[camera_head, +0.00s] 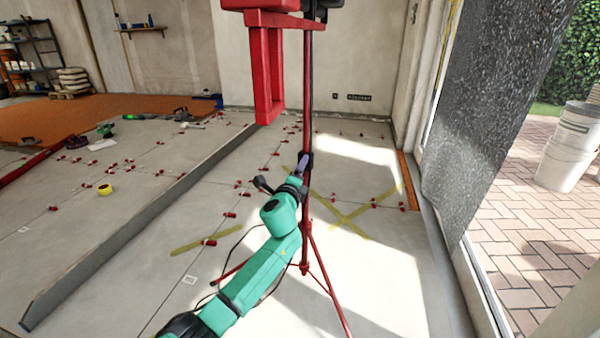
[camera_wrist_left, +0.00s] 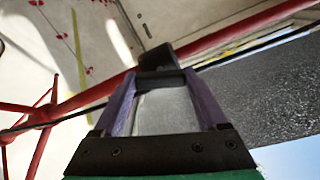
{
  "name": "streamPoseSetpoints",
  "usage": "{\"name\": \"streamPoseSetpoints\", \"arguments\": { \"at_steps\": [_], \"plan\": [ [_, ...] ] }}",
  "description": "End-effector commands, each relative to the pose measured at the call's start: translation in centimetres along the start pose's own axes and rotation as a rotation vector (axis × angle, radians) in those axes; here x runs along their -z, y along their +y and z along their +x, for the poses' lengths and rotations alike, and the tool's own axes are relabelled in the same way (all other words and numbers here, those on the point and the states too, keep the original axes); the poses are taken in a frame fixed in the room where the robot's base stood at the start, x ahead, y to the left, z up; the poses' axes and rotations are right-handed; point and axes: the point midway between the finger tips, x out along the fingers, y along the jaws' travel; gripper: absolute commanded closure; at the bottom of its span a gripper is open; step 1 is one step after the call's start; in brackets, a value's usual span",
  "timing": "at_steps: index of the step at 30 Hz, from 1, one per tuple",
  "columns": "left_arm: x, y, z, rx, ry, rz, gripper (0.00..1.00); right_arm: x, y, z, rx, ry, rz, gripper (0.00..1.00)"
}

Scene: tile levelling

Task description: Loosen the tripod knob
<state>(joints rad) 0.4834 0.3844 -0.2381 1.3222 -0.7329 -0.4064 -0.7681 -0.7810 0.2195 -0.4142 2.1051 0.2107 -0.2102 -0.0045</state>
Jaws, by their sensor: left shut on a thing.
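The red tripod (camera_head: 308,85) stands upright on the floor right of centre, its legs spread low. Its red pole (camera_wrist_left: 92,93) crosses the left wrist view diagonally. My left arm reaches up from the bottom in the head view. My left gripper (camera_head: 303,164) is at the pole, about mid-height. In the left wrist view, the purple fingers of my left gripper (camera_wrist_left: 160,82) are shut on the black tripod knob (camera_wrist_left: 160,58), beside the pole. In the head view the knob is small and partly hidden by the gripper. My right gripper is not in view.
A red frame (camera_head: 263,75) hangs close at the top, left of the pole. A long grey straightedge (camera_head: 140,220) stands on the tiled floor to the left. Small red levelling clips (camera_head: 230,215) dot the joints. A dark speckled slab (camera_head: 490,110) fills the right side.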

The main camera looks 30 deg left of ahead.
Motion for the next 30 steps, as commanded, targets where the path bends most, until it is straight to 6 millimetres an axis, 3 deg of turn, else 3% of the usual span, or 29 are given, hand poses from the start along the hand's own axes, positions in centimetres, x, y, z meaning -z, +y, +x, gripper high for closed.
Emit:
{"name": "streamPoseSetpoints", "arguments": {
  "at_steps": [13, 30],
  "plan": [
    [0.16, 0.24, -0.03, -0.003, 0.002, -0.291, 0.81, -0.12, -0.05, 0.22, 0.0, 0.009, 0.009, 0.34],
    [0.16, 0.28, -0.03, -0.004, 0.002, -0.354, 0.81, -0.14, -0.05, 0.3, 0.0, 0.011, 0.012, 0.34]
  ]
}}
